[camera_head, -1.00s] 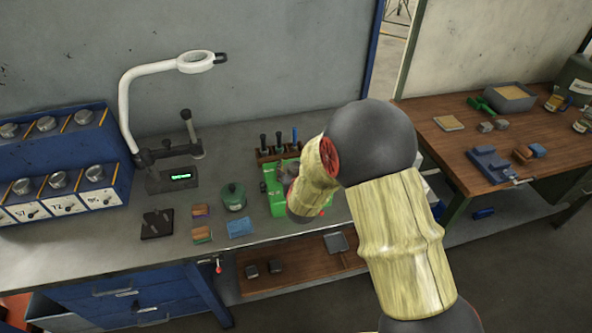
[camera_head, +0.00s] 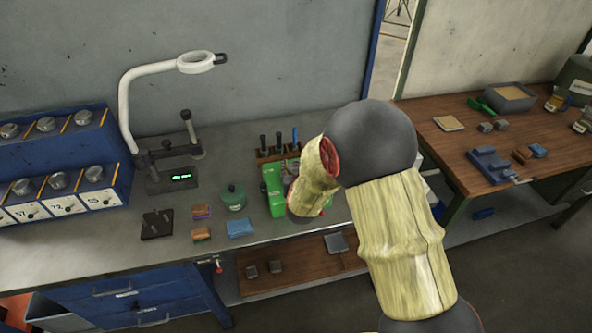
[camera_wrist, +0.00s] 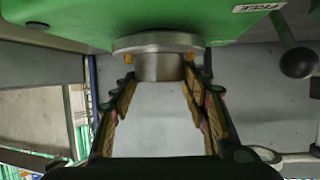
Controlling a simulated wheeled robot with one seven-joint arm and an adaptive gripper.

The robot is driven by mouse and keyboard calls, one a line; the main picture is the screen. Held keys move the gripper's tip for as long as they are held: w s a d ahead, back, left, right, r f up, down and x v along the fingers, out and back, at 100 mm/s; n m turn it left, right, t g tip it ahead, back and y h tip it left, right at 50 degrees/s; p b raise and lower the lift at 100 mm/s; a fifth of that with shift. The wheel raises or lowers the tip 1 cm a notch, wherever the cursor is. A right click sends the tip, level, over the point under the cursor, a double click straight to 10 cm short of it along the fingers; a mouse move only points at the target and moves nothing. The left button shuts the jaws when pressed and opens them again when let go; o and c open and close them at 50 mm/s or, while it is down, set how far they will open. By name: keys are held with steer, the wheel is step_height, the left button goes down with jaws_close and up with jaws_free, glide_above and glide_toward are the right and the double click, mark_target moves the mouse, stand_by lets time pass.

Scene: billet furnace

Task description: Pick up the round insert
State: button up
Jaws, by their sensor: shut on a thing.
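The round insert (camera_wrist: 158,45) is a grey metal disc with a wide flange and a narrower neck. In the wrist view it is at top centre, just below the underside of a green machine body (camera_wrist: 80,22). My gripper (camera_wrist: 160,75) has its two padded fingers on either side of the neck and is shut on it. I cannot tell whether the flange touches the green body. In the head view the green machine (camera_head: 274,190) stands on the grey bench, partly behind my arm, which hides the gripper and the insert.
A black ball-ended lever (camera_wrist: 298,62) hangs right of the fingers. On the bench (camera_head: 110,255) are a green pot (camera_head: 232,197), a blue block (camera_head: 240,228), a magnifier lamp (camera_head: 195,62) and a rack of handled tools (camera_head: 278,150). A wooden table (camera_head: 455,150) stands at right.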

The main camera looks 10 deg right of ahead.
jaws_close()
steer(key=shift+r, duration=0.15)
